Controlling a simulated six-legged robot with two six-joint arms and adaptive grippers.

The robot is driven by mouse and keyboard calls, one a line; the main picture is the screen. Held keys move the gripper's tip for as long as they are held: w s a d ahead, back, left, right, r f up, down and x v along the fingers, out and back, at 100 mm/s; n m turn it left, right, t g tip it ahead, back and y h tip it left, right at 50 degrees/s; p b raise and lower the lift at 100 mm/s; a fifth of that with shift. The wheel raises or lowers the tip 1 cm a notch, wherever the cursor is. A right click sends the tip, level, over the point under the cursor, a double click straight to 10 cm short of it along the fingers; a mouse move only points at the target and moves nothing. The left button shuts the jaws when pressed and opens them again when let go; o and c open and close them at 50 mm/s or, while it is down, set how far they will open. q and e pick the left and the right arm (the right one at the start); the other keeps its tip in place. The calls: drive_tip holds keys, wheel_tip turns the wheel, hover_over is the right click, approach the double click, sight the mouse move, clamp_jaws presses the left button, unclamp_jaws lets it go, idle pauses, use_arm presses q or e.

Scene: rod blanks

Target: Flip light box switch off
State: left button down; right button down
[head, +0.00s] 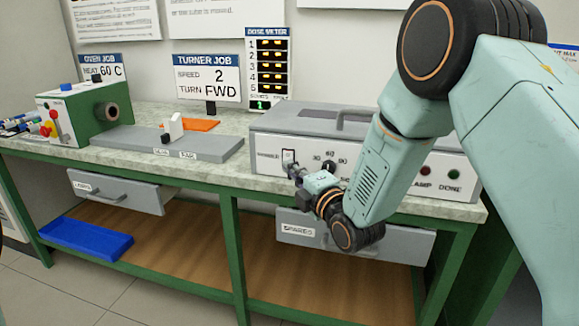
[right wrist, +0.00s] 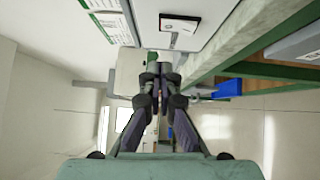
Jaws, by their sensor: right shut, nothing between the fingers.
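The light box (head: 263,137) is a grey-white case with a top handle, standing at the right end of the bench. Its switch (head: 289,157) is a white rocker in a dark frame at the left of the front panel. The switch also shows in the right wrist view (right wrist: 179,23), with a thin red line along one edge. My right gripper (head: 293,171) is shut and empty, just in front of the panel and slightly below the switch. Its closed fingertips (right wrist: 160,70) appear apart from the switch. Whether they touch the panel is unclear. My left gripper is out of view.
A knob (head: 328,166) and lamps (head: 454,175) sit further right on the panel, partly behind my right arm. A grey fixture (head: 215,149) and green machine (head: 75,115) stand left on the bench. A drawer (head: 297,231) juts out below my gripper.

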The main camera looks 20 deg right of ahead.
drive_tip(key=s+d+p, duration=0.1)
drive_tip(key=s+d, duration=0.1)
drive_tip(key=s, duration=0.5)
drive_tip(key=shift+s+r+p, duration=0.35)
drive_tip(key=shift+s+p, duration=0.05)
drive_tip(key=shift+a, duration=0.1)
